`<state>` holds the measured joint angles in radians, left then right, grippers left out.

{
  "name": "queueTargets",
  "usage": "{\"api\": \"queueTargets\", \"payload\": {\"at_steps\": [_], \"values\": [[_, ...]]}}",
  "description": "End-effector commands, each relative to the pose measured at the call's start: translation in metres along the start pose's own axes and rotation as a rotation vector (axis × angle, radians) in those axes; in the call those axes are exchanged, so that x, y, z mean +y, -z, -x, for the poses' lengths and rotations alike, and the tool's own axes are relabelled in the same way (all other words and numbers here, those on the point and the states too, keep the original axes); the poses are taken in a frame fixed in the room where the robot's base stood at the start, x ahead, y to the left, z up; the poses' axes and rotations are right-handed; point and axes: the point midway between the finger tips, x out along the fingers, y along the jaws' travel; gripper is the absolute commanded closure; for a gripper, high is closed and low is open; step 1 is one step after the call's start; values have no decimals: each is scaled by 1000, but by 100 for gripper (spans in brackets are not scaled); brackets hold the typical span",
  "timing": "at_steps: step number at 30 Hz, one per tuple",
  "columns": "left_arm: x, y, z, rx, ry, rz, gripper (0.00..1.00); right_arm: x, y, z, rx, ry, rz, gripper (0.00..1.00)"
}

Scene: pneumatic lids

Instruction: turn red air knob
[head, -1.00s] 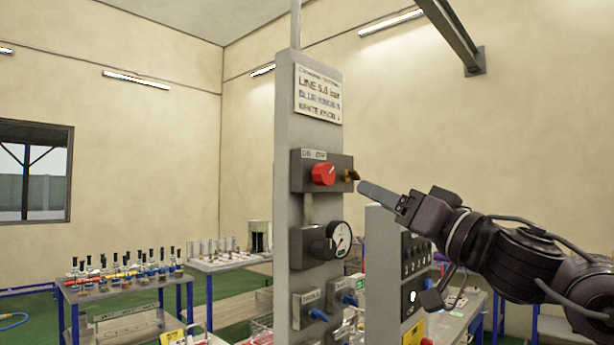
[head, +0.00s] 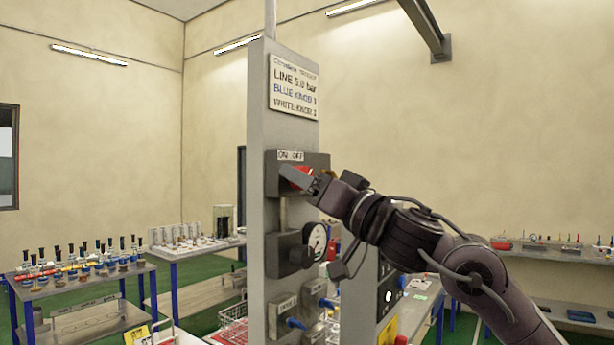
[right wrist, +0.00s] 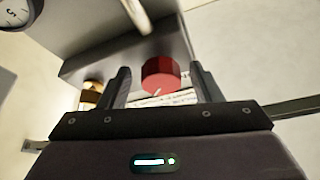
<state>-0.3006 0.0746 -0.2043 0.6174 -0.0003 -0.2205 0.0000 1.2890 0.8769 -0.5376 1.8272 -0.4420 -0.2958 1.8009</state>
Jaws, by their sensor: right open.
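The red air knob (right wrist: 160,75) sticks out of a grey box under an ON/OFF label on the grey post. In the right wrist view it lies between the two fingers of my right gripper (right wrist: 162,85), with a gap on each side. My right gripper is open and does not hold it. In the head view the right gripper (head: 300,180) covers most of the red knob (head: 298,174), and only a little red shows. My left gripper is in no view.
Below the knob's box sit a round gauge (head: 315,240) and small boxes with blue knobs (head: 295,323). A sign (head: 294,87) hangs above. A brass fitting (right wrist: 92,95) shows beside the left finger. Tables with bottles (head: 80,280) stand at the left.

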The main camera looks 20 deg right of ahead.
Motion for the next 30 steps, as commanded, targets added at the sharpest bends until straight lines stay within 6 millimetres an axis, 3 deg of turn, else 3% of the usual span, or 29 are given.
{"api": "queueTargets", "payload": {"at_steps": [5, 15, 30], "values": [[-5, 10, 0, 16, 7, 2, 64, 0, 0, 0, 0, 0, 0, 42], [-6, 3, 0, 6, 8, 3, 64, 0, 0, 0, 0, 0, 0, 86], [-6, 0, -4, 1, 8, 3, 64, 2, -2, 0, 0, 53, 126, 86]]}}
